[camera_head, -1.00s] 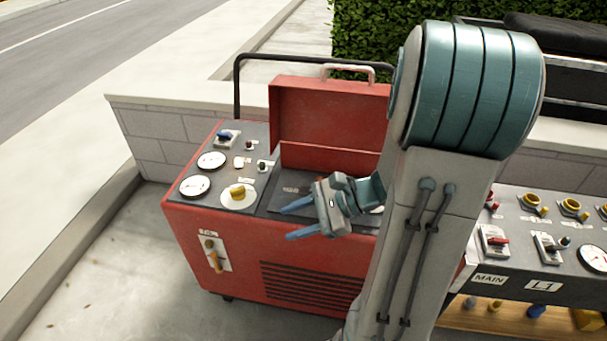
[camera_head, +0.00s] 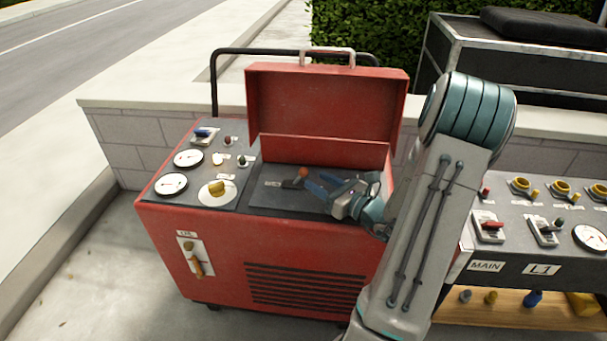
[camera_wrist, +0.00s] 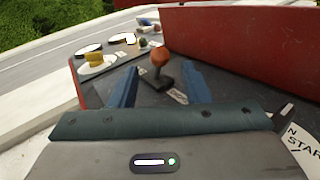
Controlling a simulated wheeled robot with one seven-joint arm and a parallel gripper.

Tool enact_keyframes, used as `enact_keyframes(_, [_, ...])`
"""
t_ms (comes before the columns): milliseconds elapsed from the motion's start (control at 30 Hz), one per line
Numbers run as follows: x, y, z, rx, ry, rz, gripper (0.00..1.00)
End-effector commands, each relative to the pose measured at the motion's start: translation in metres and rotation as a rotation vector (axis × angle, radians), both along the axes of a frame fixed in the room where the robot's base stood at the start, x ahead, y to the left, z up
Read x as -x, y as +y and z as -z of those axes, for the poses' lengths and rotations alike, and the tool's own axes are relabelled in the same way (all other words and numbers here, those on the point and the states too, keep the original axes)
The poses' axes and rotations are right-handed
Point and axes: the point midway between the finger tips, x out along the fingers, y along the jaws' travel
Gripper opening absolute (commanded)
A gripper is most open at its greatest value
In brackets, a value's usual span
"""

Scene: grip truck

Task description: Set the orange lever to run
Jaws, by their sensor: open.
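The orange lever is a round orange knob (camera_head: 303,172) on a short dark stem, standing on the dark panel inside the red machine under its raised lid. In the wrist view the orange knob (camera_wrist: 160,58) shows between and beyond my two blue fingers. My gripper (camera_head: 314,183) is open, low over the panel to the right of the lever, its fingertips close to the knob. I cannot tell whether a finger touches it. Small labels lie beside the lever; one in the wrist view (camera_wrist: 178,97) is too small to read.
The red lid (camera_head: 325,105) stands upright behind the panel. Gauges (camera_head: 171,184), a yellow knob (camera_head: 217,188) and small switches are on the left. An orange-handled lever (camera_head: 197,266) is on the front face. A second console (camera_head: 520,250) stands at right.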

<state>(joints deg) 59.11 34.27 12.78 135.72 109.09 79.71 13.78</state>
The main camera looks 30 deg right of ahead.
Motion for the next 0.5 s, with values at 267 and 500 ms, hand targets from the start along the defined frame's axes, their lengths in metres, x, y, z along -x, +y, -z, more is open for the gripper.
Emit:
enact_keyframes(267, [-0.046,0.018,0.001,0.001,0.000,-0.003,0.43])
enact_keyframes(500, [-0.059,0.023,0.000,-0.001,0.001,-0.001,0.43])
